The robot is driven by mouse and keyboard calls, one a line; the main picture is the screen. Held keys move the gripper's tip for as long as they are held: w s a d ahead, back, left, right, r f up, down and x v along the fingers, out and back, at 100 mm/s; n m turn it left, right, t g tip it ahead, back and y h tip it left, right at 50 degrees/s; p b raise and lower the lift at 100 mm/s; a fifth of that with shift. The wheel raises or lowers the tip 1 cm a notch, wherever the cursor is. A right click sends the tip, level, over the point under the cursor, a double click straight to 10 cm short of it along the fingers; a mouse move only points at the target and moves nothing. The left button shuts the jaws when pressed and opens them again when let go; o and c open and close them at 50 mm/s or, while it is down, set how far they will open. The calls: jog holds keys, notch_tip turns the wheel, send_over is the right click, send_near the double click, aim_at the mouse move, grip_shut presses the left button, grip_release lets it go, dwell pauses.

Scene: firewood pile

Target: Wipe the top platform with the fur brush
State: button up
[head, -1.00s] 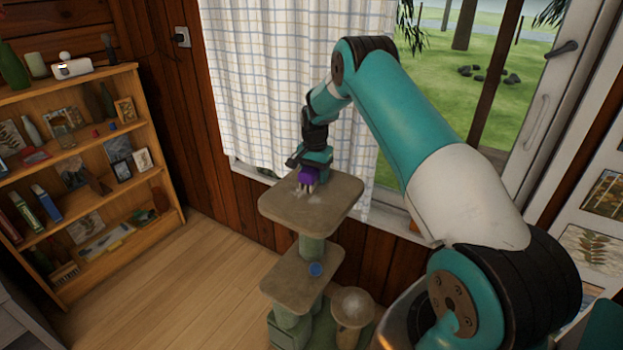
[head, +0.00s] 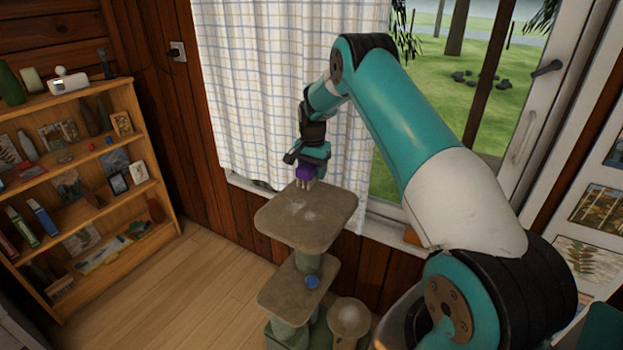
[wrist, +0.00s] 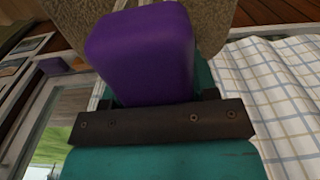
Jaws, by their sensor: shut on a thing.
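My gripper (head: 309,166) is shut on the purple fur brush (head: 306,173), whose pale bristles point down. In the wrist view the purple brush (wrist: 142,52) fills the middle, with the dark gripper bar below it. The top platform (head: 305,225) is the brown upper level of the cat tree. Whitish fur patches (head: 296,207) show on it, left of centre and near the middle. The brush is at the platform's back edge; I cannot tell whether the bristles touch it. Part of the platform (wrist: 215,22) also shows behind the brush in the wrist view.
A lower platform (head: 283,287) holds a blue ball (head: 312,282). A small round perch (head: 349,314) stands at the lower right. The checked curtain (head: 270,90) and window are close behind the brush. A filled bookshelf (head: 160,205) stands left, with open floor between.

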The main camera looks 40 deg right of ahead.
jog(key=shift+a+f, duration=0.1)
jog(key=shift+a, duration=0.35)
jog(key=shift+s+r+p, duration=0.1)
jog(key=shift+r+p, duration=0.85)
jog(key=shift+r, duration=0.55)
jog(key=shift+f, duration=0.1)
